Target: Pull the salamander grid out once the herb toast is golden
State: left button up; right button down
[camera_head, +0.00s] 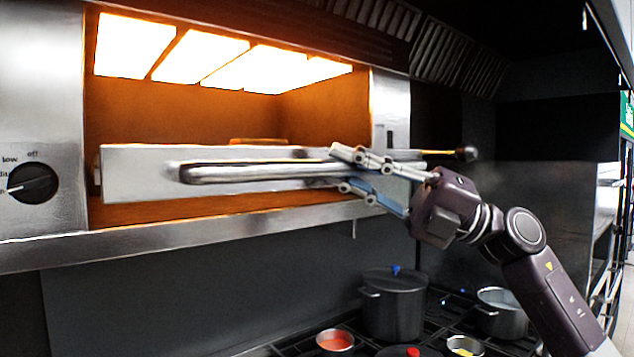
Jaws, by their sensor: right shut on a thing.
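The salamander (45,105) fills the upper left, with its bright heating panels (225,62) glowing over an orange-lit cavity. The grid's steel front plate (135,172) spans the opening, with a long bar handle (240,173) across it. My right gripper (338,168) is shut on the right part of this handle, one finger above and one below. An orange-brown edge (258,141), probably the herb toast, shows just above the plate. The rest of it is hidden, and its browning cannot be judged. My left gripper is not in view.
A control dial (33,184) is on the left panel. A rod with a dark knob (466,153) sticks out at the right. Below, a lidded pot (393,305), an open pot (502,312) and small containers stand on the stove. The space before the grid looks clear.

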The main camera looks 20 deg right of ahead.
jog(key=s+d+b, duration=0.4)
jog(key=s, duration=0.6)
jog(key=shift+s+d, duration=0.2)
jog(key=shift+s, duration=0.05)
jog(key=c, duration=1.8)
grip_release()
jog(key=shift+d, duration=0.15)
jog(key=v, duration=1.2)
jog(key=shift+s, duration=0.1)
